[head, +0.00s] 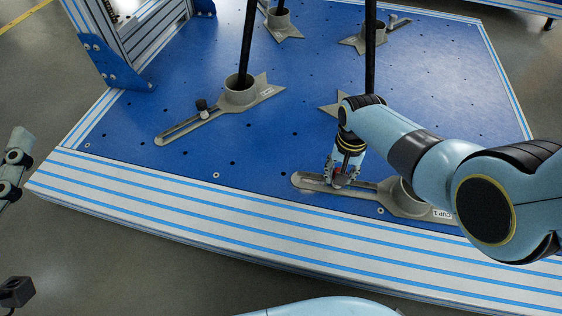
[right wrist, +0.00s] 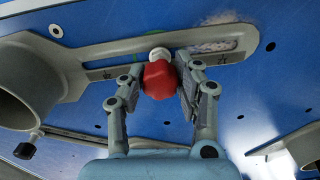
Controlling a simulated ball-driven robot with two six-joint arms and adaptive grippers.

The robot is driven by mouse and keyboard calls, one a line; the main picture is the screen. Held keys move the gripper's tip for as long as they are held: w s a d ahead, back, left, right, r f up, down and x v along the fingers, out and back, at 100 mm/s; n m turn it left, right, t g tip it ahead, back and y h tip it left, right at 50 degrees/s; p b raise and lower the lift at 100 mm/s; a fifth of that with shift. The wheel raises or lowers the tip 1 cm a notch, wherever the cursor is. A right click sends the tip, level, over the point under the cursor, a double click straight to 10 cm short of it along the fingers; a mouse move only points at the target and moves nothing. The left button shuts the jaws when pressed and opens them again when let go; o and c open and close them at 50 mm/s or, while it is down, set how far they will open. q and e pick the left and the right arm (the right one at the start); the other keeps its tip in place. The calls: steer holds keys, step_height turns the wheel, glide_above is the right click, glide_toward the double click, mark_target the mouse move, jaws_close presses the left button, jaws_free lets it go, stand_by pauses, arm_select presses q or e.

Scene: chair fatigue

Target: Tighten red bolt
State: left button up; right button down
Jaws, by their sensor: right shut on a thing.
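The red bolt (right wrist: 160,80) has a faceted red head and a pale washer or collar above it in the right wrist view. It sits at the slot of the grey slotted foot plate (right wrist: 102,74). In the head view this plate (head: 309,182) lies along the front edge of the blue platform, and only a bit of the red bolt (head: 338,172) shows. My right gripper (head: 341,180) reaches down over it and is shut on the red head, a finger on each side. Only a grey jointed piece of my left arm or gripper (head: 14,163) shows at the left edge; its jaws cannot be made out.
The plate's cup (head: 405,196), labelled "CUP 1", stands right of the bolt, partly behind my right arm. Another slotted plate with a black knob (head: 201,104) and a cup holding a black leg (head: 240,88) lies farther back. The blue platform (head: 225,150) between them is clear.

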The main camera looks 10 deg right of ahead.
steer(key=shift+m, duration=1.1)
steer(key=shift+m+p, duration=0.35)
steer(key=shift+m, duration=1.65)
steer(key=m, duration=0.4)
steer(key=shift+a, duration=0.1)
